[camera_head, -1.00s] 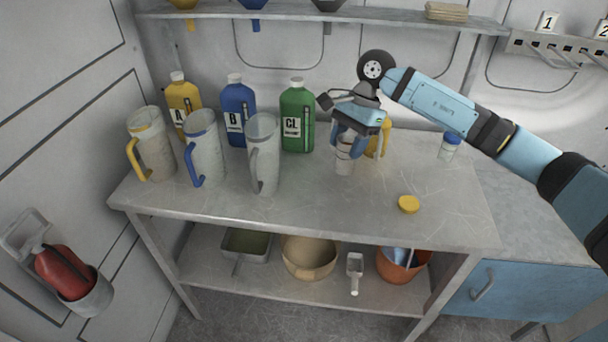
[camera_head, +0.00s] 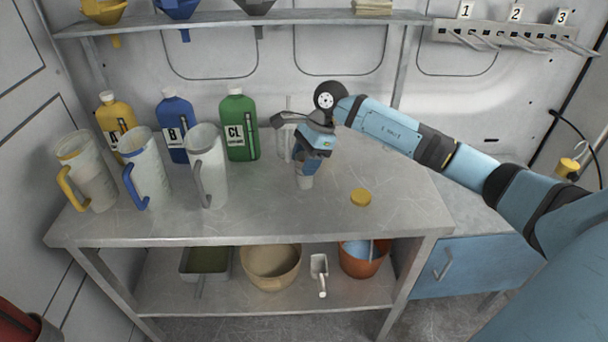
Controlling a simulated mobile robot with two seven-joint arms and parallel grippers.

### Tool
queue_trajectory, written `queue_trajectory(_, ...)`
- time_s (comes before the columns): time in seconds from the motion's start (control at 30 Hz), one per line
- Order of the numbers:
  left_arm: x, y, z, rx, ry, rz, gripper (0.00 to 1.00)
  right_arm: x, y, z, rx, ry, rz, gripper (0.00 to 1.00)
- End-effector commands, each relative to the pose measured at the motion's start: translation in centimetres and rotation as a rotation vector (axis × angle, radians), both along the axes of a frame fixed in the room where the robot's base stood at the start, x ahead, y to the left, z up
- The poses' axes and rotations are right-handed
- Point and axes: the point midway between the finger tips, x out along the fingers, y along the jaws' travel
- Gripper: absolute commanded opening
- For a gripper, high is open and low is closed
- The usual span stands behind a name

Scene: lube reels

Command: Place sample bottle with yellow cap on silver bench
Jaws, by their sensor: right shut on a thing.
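My right gripper (camera_head: 307,168) comes in from the right and is shut on a small pale bottle (camera_head: 305,182). Only the bottle's lower part shows below the fingers, upright at or just above the bench top; I cannot tell whether it touches. The bottle's top and label are hidden by the gripper. My left gripper is not in view.
Jugs with yellow (camera_head: 85,175), blue (camera_head: 150,170) and grey (camera_head: 208,165) handles stand at left. Yellow (camera_head: 117,125), blue (camera_head: 175,125) and green (camera_head: 240,125) bottles stand behind. A clear container (camera_head: 285,140) is behind my gripper. The bench's front right is clear.

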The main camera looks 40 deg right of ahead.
Motion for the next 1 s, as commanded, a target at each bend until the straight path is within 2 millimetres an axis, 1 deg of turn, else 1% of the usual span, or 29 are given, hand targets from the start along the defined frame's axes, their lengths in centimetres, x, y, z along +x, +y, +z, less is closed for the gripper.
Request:
queue_trajectory(0.23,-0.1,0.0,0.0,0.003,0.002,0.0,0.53,0.0,0.0,-1.9,0.001,0.001,0.0,0.23)
queue_trajectory(0.4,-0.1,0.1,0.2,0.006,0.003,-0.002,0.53,0.0,0.0,-4.5,0.001,0.001,-0.001,0.23)
queue_trajectory(0.47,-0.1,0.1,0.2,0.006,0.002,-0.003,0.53,0.0,0.0,-5.1,0.001,0.0,-0.001,0.23)
queue_trajectory(0.7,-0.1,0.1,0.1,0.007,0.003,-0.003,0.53,0.0,0.0,-5.3,0.0,-0.001,0.001,0.23)
queue_trajectory(0.83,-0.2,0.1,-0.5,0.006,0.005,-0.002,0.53,0.0,0.0,-5.7,0.0,-0.001,0.001,0.23)
queue_trajectory(0.87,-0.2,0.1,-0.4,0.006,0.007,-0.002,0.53,0.0,0.0,-5.7,-0.001,-0.001,0.001,0.51)
queue_trajectory(0.9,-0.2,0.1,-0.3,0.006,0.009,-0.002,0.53,0.0,0.0,-5.6,-0.001,0.0,0.001,0.6)
queue_trajectory(0.97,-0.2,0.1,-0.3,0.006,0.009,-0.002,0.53,0.0,0.0,-5.6,0.0,0.0,0.001,0.74)
queue_trajectory(1.0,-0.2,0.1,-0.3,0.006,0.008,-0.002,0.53,0.0,0.0,-5.6,0.0,0.0,0.001,0.74)
